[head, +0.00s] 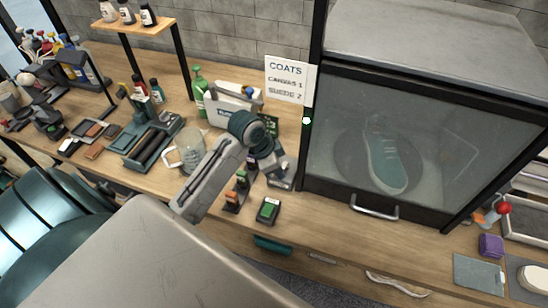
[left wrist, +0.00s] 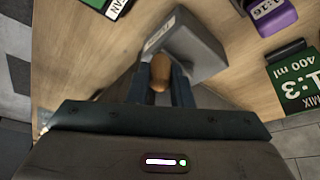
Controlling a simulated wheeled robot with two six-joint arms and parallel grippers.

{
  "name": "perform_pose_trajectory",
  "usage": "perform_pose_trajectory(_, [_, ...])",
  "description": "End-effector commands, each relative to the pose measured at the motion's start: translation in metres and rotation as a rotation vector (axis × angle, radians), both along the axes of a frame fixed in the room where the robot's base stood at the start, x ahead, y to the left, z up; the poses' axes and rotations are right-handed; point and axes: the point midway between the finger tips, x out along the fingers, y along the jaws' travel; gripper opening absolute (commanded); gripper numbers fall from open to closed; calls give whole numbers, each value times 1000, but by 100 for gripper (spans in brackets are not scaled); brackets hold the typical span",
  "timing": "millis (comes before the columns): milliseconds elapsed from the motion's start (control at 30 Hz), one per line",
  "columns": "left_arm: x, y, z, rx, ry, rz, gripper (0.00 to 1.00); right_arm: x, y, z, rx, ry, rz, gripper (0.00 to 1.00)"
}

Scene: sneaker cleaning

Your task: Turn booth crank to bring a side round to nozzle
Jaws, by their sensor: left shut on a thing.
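The booth (head: 312,150) stands at the right with its glass door shut. Behind the glass a teal sneaker (head: 384,158) sits on a round turntable (head: 345,160). My left gripper (head: 278,168) is at the booth's left side, low over the bench. In the left wrist view, its fingers are shut on a small brown wooden knob (left wrist: 160,72), which looks like the crank's handle. A grey block with a label (left wrist: 195,45) is just beyond the knob. The crank arm is hidden by the gripper. I cannot make out the nozzle. My right gripper is out of view.
A sign reading COATS (head: 286,78) hangs beside the booth. A purple block (head: 490,245) lies far right.

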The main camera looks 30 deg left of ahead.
Motion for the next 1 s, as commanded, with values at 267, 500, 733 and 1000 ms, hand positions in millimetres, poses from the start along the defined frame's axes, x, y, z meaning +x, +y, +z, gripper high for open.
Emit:
perform_pose_trajectory(267, [1,-8,3,-3,0,132,0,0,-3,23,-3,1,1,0])
perform_pose_trajectory(500, [2,-9,1,0,-2,178,0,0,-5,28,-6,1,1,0])
perform_pose_trajectory(733, [2,-9,1,-1,-3,183,0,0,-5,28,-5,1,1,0])
perform_pose_trajectory(1000, [2,-9,1,-2,-2,182,39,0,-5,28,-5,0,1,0])
